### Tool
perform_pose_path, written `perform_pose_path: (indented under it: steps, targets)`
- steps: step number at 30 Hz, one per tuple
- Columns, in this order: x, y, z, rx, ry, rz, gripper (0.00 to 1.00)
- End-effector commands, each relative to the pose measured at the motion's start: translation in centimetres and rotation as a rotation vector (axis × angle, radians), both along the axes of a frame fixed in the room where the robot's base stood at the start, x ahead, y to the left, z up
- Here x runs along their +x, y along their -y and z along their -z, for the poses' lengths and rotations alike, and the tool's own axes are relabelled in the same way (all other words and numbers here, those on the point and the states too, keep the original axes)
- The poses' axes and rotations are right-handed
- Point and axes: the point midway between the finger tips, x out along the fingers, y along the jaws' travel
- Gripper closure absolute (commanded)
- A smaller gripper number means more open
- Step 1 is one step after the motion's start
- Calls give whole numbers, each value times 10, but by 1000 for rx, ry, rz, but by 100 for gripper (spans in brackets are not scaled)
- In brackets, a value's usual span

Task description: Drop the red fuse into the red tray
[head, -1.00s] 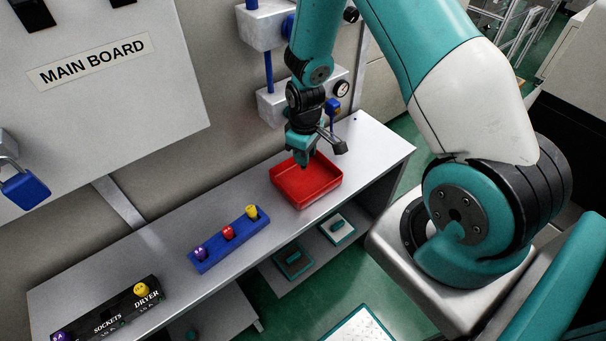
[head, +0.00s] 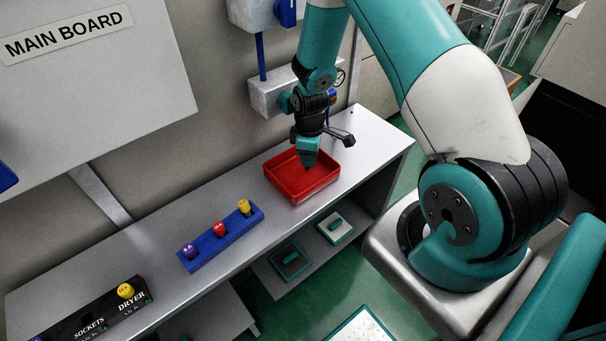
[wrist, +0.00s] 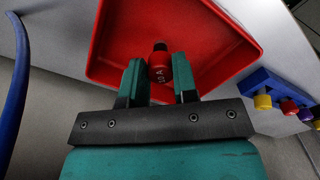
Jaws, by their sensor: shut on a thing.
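A red fuse (wrist: 159,62) marked 10 A sits between the two teal fingers of my gripper (wrist: 160,80), which is shut on it, in the wrist view. The red tray (wrist: 108,40) lies behind and below the fuse there. In the head view the red tray (head: 292,190) stands on the grey bench, and my gripper (head: 308,165) points down over its inside. The held fuse is hard to make out in the head view, and the exact gap between it and the tray floor cannot be told.
A blue rack (head: 230,237) left of the tray holds a purple, a red and a yellow fuse; it also shows in the wrist view (wrist: 258,82). A black sockets panel (head: 95,316) with a yellow fuse lies further left. Bare bench separates rack and tray.

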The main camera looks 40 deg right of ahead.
Motion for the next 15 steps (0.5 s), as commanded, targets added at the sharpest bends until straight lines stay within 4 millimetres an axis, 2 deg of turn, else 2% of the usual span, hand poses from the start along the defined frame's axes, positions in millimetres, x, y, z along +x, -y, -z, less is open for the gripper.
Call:
perform_pose_path:
  steps: [6, 7, 10, 11, 15]
  targets:
    - [0, 0, 0, 0, 1, 0, 96]
    - [0, 0, 0, 0, 1, 0, 71]
    - [0, 0, 0, 0, 1, 0, 48]
    - [0, 0, 0, 0, 1, 0, 43]
    - [0, 0, 0, 0, 1, 1, 43]
